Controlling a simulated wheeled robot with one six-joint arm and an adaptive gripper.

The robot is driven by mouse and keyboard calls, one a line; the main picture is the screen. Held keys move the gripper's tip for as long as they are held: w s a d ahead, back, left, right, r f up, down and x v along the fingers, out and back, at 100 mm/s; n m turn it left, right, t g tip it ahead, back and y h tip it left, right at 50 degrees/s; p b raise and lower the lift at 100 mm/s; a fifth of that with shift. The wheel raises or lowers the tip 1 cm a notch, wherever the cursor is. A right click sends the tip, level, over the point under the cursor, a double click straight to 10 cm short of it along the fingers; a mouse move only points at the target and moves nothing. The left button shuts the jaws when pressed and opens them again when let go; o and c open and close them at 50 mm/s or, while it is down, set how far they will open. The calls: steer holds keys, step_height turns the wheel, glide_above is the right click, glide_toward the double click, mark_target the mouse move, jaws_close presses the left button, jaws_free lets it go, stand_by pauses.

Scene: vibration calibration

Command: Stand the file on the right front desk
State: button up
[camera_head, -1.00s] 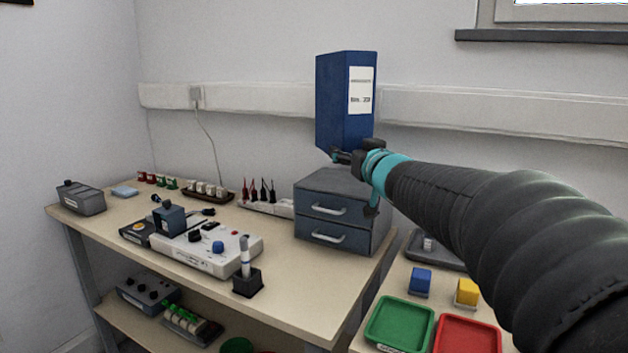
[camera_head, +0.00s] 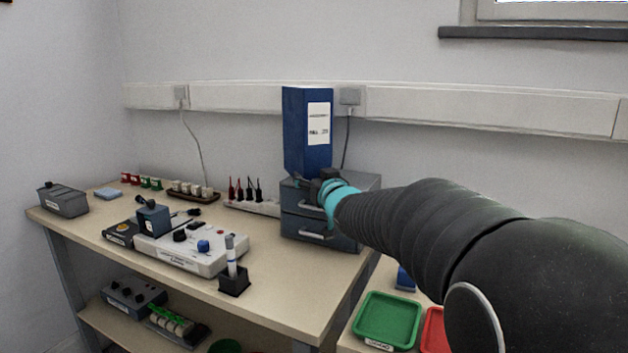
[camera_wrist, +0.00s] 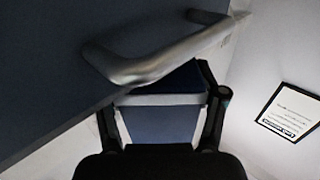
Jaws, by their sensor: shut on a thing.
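The file (camera_head: 303,140) is a tall blue box with a white label on its spine, upright in the head view. My gripper (camera_head: 318,186) is shut on its lower end. The file's bottom overlaps the top front of the grey drawer cabinet (camera_head: 362,188); I cannot tell whether they touch. In the wrist view, a blue surface (camera_wrist: 165,125) with a pale band shows between my fingers (camera_wrist: 165,105), probably the file. A metal drawer handle (camera_wrist: 150,65) is close at upper left. The right front desk (camera_head: 343,340) shows only in part, at lower right.
The right desk holds a green tray (camera_head: 387,320), a red tray (camera_head: 434,330) and a blue block (camera_head: 405,278); my arm hides much of it. The left desk (camera_head: 290,290) carries a pen holder (camera_head: 234,281) and a white device (camera_head: 190,250). A wall trunking (camera_head: 430,105) runs behind.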

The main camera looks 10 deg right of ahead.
steer(key=shift+r, duration=0.1)
steer(key=o, duration=1.8)
steer(key=shift+c, duration=0.2)
